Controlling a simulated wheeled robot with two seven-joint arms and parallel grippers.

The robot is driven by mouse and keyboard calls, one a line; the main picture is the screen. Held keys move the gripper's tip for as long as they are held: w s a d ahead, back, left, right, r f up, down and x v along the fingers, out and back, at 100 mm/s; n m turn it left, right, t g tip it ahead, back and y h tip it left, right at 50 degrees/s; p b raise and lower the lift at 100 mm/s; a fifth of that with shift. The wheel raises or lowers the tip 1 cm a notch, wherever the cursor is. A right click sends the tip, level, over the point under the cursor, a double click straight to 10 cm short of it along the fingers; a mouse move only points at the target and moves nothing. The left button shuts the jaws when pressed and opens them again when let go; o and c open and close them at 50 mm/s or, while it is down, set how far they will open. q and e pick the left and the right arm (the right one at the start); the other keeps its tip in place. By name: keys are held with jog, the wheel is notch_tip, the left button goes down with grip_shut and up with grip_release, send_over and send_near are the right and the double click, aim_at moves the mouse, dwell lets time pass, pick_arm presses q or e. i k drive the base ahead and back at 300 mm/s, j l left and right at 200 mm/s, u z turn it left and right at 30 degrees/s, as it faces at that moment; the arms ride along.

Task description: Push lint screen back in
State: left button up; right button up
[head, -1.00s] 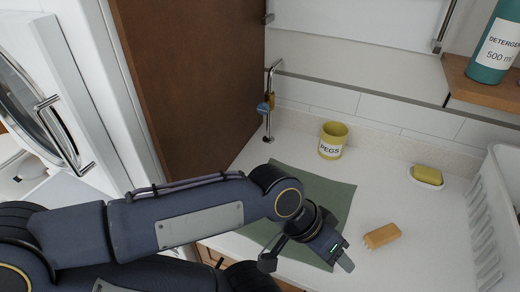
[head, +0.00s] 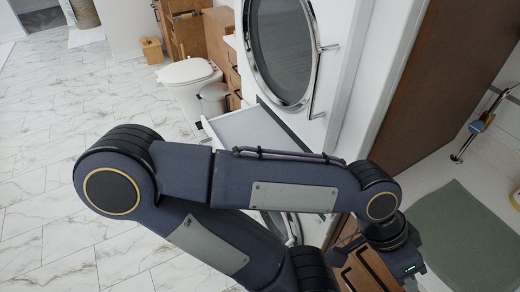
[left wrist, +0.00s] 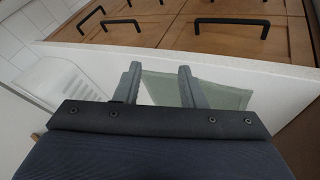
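A flat grey panel with a white rim (head: 258,133), which looks like the pulled-out lint screen, sticks out below the round door of the white machine in the head view. My arm hides part of the area under it. My left gripper (left wrist: 160,72) is open and empty in the left wrist view, its two fingers apart over the green mat (left wrist: 215,95). In the head view it is at the lower right, by the counter, well to the right of the panel; its fingers are unclear there. My right gripper is in neither view.
The round glass door (head: 281,50) has a vertical handle (head: 318,80) to its right. A toilet (head: 190,85) and grey bin (head: 213,98) stand behind. The marble floor (head: 50,190) at left is clear.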

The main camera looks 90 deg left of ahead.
aim_at(252, 126)
jog(key=u, duration=3.35)
jog(key=i+j+z, duration=0.1)
jog(key=z, duration=0.3)
jog(key=j+z, duration=0.45)
jog(key=z, duration=0.3)
jog(key=i, duration=0.05)
